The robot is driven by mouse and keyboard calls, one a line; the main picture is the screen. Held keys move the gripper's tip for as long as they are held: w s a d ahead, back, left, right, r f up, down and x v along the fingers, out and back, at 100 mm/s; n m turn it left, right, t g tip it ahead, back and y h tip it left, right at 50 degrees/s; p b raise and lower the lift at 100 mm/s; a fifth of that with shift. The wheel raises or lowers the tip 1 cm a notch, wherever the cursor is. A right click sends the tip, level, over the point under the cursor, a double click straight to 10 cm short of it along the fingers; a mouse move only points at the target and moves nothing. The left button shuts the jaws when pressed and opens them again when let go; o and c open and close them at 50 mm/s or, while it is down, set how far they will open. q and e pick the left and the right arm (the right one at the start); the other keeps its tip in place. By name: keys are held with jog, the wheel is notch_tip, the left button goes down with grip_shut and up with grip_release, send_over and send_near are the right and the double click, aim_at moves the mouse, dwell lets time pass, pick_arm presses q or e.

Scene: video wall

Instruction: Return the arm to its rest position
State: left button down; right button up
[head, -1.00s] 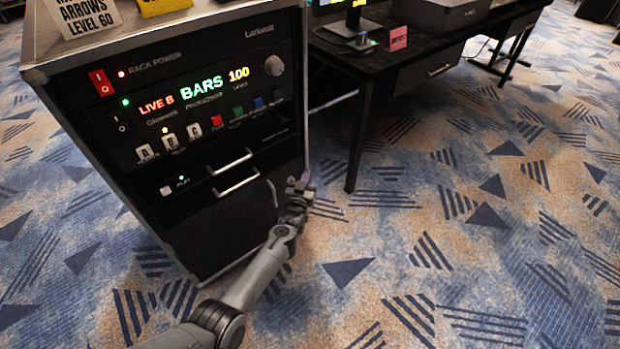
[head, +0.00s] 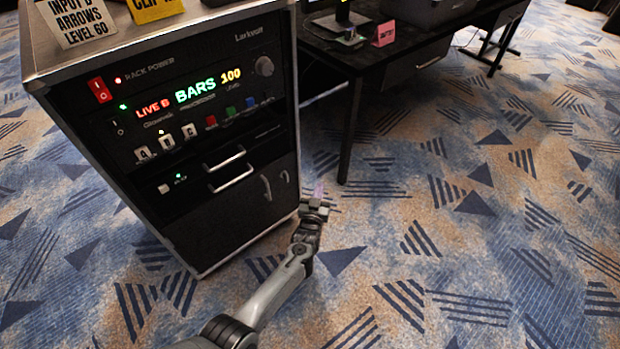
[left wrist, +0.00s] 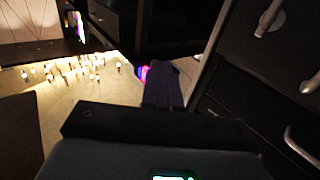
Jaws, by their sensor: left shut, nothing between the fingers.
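My left arm reaches in from the bottom of the head view. Its left gripper (head: 316,200) is beside the lower right front corner of the rack cabinet (head: 215,222), over the carpet. The left wrist view shows the fingers (left wrist: 172,85) together, with nothing held. The cabinet's handles (left wrist: 268,20) are at the right of that view, apart from the fingers. In the head view the rack display (head: 195,90) reads LIVE B, BARS, 100. My right gripper is not in view.
A black desk (head: 345,70) with a pink card (head: 384,34) stands right of the cabinet. The patterned carpet (head: 450,260) is open to the right.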

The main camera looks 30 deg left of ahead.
pick_arm(q)
jog(key=s+d+f+g+p, duration=0.1)
jog(key=s+f+p, duration=0.15)
jog(key=s, duration=0.25)
jog(key=s+f+g+p, duration=0.1)
jog(key=s+f+p, duration=0.1)
jog(key=s+p, duration=0.15)
jog(key=s+a+r+m+g+h+p, duration=0.1)
jog(key=s+a+r+p, duration=0.1)
jog(key=s+r+p, duration=0.4)
jog(key=s+a+r+m+h+p, duration=0.1)
jog(key=s+a+r+m+p, duration=0.15)
jog(key=s+p, duration=0.4)
jog(key=s+d+r+m+g+h+p, duration=0.1)
jog(key=s+d+r+g+h+p, duration=0.3)
jog(key=s+r, duration=0.75)
jog(key=s+d+r+m+g+p, duration=0.15)
jog(key=s+d+r+g, duration=0.6)
jog(key=r, duration=0.75)
jog(key=w+r+p+v, duration=0.1)
jog(key=w+p+v, duration=0.2)
jog(key=p+v, duration=1.6)
jog(key=w+p+v, duration=0.3)
jog(key=p+v, duration=1.5)
jog(key=p, duration=0.1)
notch_tip(320, 180, down, 74)
jog(key=b, duration=7.4)
jog(key=shift+n+t+y+b, duration=0.3)
jog(key=shift+t, duration=0.15)
